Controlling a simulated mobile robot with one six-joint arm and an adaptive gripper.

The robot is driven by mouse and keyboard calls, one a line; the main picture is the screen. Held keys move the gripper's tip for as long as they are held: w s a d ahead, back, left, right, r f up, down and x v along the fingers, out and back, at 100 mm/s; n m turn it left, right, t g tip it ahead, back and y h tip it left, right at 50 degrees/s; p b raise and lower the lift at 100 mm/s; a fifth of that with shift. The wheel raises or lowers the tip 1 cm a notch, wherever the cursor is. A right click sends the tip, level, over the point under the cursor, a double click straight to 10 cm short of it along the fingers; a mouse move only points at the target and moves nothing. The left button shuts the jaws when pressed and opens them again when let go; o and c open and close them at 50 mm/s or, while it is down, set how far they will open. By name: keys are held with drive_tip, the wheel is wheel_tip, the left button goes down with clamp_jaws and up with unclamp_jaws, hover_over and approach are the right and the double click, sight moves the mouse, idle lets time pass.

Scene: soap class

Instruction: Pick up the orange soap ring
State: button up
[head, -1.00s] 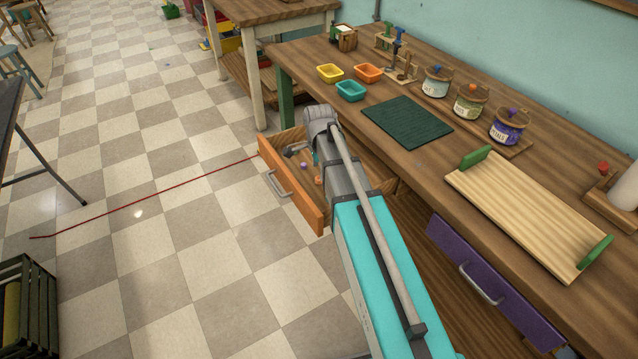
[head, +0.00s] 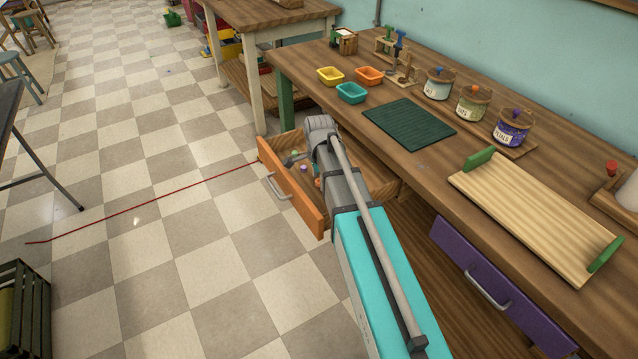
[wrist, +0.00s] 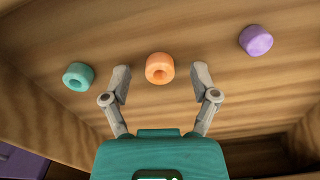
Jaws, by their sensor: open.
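In the wrist view an orange soap ring (wrist: 160,68) lies on the wooden drawer floor, its hole facing the camera. My gripper (wrist: 161,82) is open, with one finger to the left of the orange ring and one to the right. I cannot tell whether the fingers touch it. A teal soap ring (wrist: 78,76) lies to the left and a purple one (wrist: 256,40) to the upper right. In the head view my arm reaches into the open orange-fronted drawer (head: 292,193) and hides much of its inside.
The drawer walls stand close around my gripper. On the workbench are a dark green mat (head: 408,123), yellow (head: 330,76), orange (head: 369,75) and teal (head: 351,92) trays, labelled jars (head: 473,103) and a wooden tray (head: 535,215). A purple drawer (head: 495,290) is at lower right.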

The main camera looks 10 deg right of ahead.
drive_tip(key=c, duration=0.8)
drive_tip(key=shift+r, duration=0.1)
wheel_tip(320, 180, up, 2)
drive_tip(key=p, duration=0.2)
drive_tip(key=shift+r+p, duration=0.25)
drive_tip(key=shift+p, duration=0.1)
drive_tip(key=s+r+p, duration=1)
drive_tip(key=s, duration=0.4)
drive_tip(key=shift+d+r, duration=0.15)
drive_tip(key=shift+d, duration=0.05)
